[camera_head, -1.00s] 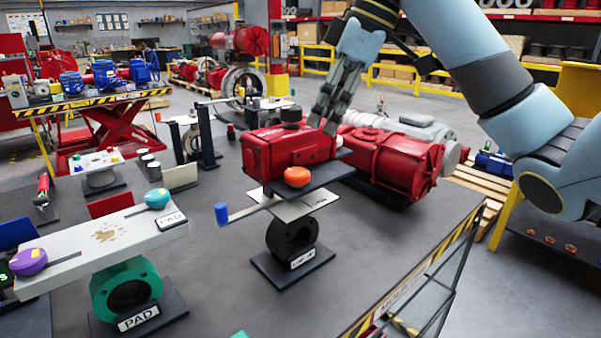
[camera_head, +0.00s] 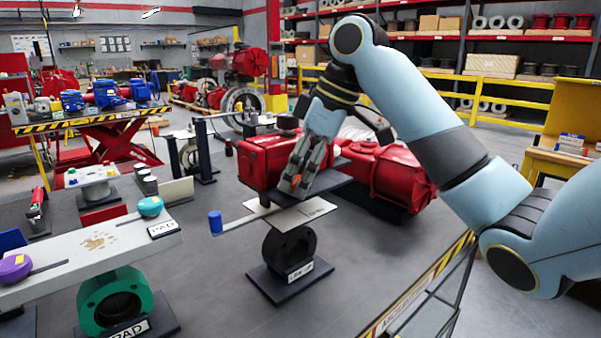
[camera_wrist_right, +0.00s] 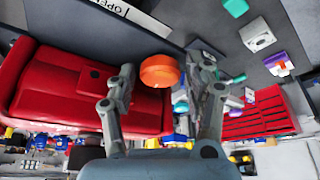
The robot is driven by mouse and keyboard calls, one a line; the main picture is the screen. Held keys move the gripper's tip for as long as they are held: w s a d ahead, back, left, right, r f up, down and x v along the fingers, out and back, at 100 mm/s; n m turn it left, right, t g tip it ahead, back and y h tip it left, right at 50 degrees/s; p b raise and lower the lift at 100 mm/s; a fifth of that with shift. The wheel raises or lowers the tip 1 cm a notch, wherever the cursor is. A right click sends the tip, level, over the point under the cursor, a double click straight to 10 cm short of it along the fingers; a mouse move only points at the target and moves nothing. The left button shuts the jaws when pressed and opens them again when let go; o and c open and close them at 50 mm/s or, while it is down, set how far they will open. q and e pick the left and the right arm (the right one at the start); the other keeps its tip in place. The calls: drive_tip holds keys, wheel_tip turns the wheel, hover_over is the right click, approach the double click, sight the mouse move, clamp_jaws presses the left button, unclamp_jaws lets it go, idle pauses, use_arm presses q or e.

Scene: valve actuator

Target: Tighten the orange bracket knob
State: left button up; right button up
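The orange knob (camera_wrist_right: 160,71) shows in the right wrist view beside the red actuator body (camera_wrist_right: 60,88). It appears between my right gripper's (camera_wrist_right: 163,72) spread fingers, nearer the left one; whether a finger touches it is unclear. In the head view my right gripper (camera_head: 292,186) reaches down over the dark bracket plate (camera_head: 330,181) in front of the red actuator (camera_head: 262,160). Its fingers hide most of the knob; only a bit of orange shows between them. My left gripper is not in view.
A blue-capped lever (camera_head: 215,221) sticks out left below the bracket, above a black valve body (camera_head: 290,248). A striped barrier (camera_head: 420,287) is at front right.

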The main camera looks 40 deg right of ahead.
drive_tip(key=c, duration=0.9)
drive_tip(key=shift+o, duration=0.2)
drive_tip(key=m+p, duration=0.1)
drive_tip(key=p, duration=0.1)
drive_tip(key=m+p, duration=0.1)
drive_tip(key=p, duration=0.1)
drive_tip(key=shift+s+a+r+m+t+h+p, duration=0.1)
drive_tip(key=shift+a+r+m+t+h+p, duration=0.05)
drive_tip(key=shift+r+m+t+h+p, duration=0.2)
drive_tip(key=shift+f+m, duration=0.25)
drive_tip(key=o, duration=0.9)
drive_tip(key=v, duration=1.1)
drive_tip(key=shift+s+r, duration=0.1)
drive_tip(key=shift+r, duration=0.3)
